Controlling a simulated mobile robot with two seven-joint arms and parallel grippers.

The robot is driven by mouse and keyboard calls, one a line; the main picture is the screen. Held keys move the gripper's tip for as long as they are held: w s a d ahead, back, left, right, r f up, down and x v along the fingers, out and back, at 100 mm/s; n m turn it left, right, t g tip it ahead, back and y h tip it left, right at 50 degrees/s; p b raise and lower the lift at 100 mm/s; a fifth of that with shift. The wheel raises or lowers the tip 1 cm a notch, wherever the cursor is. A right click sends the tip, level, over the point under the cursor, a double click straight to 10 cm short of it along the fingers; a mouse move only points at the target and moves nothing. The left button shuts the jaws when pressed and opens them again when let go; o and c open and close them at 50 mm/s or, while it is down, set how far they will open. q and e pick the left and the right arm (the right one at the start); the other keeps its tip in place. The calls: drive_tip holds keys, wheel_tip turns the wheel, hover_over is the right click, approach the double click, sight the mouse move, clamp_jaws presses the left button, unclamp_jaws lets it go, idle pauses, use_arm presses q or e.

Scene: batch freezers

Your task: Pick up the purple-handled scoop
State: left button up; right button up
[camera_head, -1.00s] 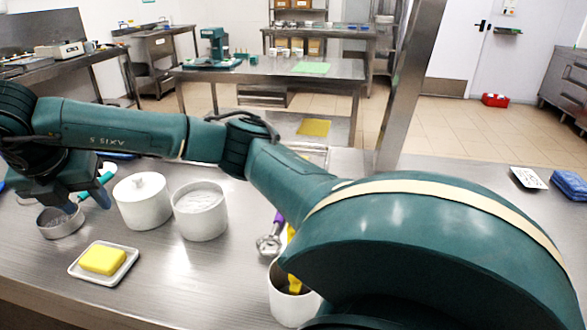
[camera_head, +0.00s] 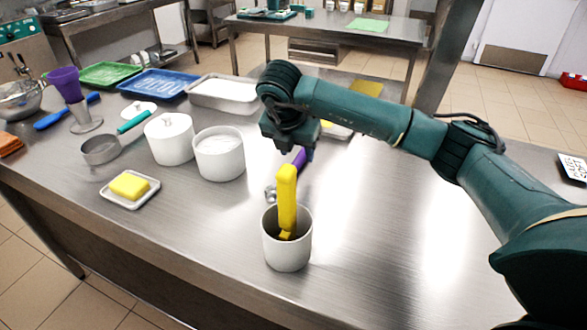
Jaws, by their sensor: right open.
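The purple-handled scoop lies on the steel table behind the white cup. Its purple handle (camera_head: 299,157) shows just under my right gripper (camera_head: 293,143), and a bit of its metal head (camera_head: 270,193) shows beside the yellow utensil. The rest of the scoop is hidden by the yellow utensil and the cup. My right arm comes in from the right, and its gripper points down at the handle, open. I cannot tell whether the fingers touch the handle. My left gripper is not in view.
A white cup (camera_head: 287,251) with a yellow utensil (camera_head: 287,198) stands just in front of the scoop. White pots (camera_head: 219,160), a butter dish (camera_head: 145,195) and a teal-handled pan (camera_head: 101,150) stand to the left. The table's right side is mostly clear.

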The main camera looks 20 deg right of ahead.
sight(298, 160)
drive_tip(key=shift+x, duration=1.55)
drive_tip(key=shift+a, duration=0.1)
drive_tip(key=shift+c, duration=0.4)
clamp_jaws()
